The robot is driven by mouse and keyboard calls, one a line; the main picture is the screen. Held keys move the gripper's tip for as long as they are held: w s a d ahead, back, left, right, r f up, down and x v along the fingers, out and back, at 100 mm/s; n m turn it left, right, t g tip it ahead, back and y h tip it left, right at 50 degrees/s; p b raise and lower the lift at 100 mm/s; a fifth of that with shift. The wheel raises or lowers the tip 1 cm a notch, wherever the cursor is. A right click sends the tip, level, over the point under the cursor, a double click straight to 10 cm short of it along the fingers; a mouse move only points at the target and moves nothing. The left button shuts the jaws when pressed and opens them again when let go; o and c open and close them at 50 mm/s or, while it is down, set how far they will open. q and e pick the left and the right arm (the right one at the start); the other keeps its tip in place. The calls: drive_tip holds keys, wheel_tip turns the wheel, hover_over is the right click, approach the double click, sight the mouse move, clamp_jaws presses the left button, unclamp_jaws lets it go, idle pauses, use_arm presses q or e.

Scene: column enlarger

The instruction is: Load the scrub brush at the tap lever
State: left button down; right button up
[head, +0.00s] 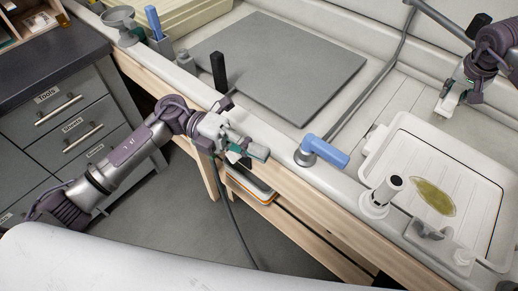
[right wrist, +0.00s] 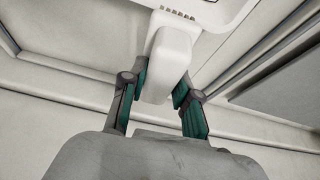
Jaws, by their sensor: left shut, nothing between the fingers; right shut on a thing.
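The tap lever (head: 325,150) is blue and sits on a round grey base at the sink's front rim. My right gripper (head: 447,103) is at the upper right in the head view, beyond the white tray. It is shut on a white rounded block (right wrist: 168,60), which shows between the fingers in the right wrist view. My left gripper (head: 250,152) is shut and empty, left of the tap lever, over the front edge of the bench.
A white ribbed tray (head: 480,172) holds a yellow-green oval thing (head: 435,197). A white post with a dark top (head: 385,190) stands at its near left. A grey board (head: 275,65) lies behind the lever. A dark upright post (head: 218,72) stands near my left gripper.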

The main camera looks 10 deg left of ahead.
drive_tip(key=s+a, duration=0.4)
drive_tip(key=s, duration=0.2)
drive_tip(key=shift+s+a+p, duration=0.25)
drive_tip(key=shift+s+p, duration=0.1)
drive_tip(key=shift+p, duration=0.05)
idle(0.4)
idle(0.9)
drive_tip(key=s+a+r+p, duration=0.2)
drive_tip(key=s+a+r, duration=0.1)
drive_tip(key=s+r, duration=0.1)
drive_tip(key=shift+p, duration=0.3)
drive_tip(key=shift+d, duration=0.1)
idle(1.3)
